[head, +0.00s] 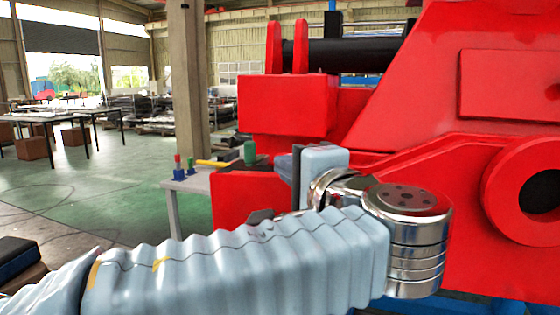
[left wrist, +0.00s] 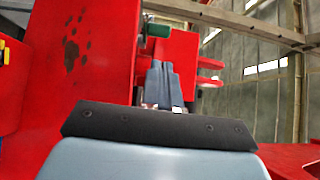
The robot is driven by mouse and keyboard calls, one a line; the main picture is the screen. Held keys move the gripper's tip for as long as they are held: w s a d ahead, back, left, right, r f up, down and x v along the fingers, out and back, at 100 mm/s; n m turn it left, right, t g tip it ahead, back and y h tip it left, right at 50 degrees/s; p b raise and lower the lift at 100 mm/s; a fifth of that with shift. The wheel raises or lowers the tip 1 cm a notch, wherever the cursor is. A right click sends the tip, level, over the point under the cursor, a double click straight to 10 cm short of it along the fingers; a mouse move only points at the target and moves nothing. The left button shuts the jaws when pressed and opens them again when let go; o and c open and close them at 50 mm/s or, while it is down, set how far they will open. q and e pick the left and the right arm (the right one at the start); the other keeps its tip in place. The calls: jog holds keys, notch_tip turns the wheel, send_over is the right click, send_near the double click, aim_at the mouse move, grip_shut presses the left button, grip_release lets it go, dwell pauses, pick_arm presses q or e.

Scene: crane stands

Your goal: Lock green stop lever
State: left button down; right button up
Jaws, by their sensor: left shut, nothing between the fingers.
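A green cylindrical piece (head: 250,152), which looks like the stop lever's handle, stands at the left end of the red crane part in the head view. It also shows beyond the fingers, at the top of the left wrist view (left wrist: 157,30). My left gripper (head: 283,166) is just right of the green piece, pointing left along the red structure. Its grey fingers in the left wrist view (left wrist: 162,75) are together with nothing between them. They appear apart from the green piece. The lever's lower part and pivot are hidden. My right gripper is out of view.
The red crane body (head: 420,130) fills the right and lies close behind my left wrist. A small grey table (head: 190,184) holds red, green and blue pieces and a yellow tool (head: 213,163). A concrete pillar (head: 188,80) stands behind.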

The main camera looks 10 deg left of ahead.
pick_arm(q)
jog(key=p+x, duration=0.1)
jog(key=x, duration=0.7)
jog(key=shift+w+a, duration=0.2)
jog(key=shift+a, duration=0.1)
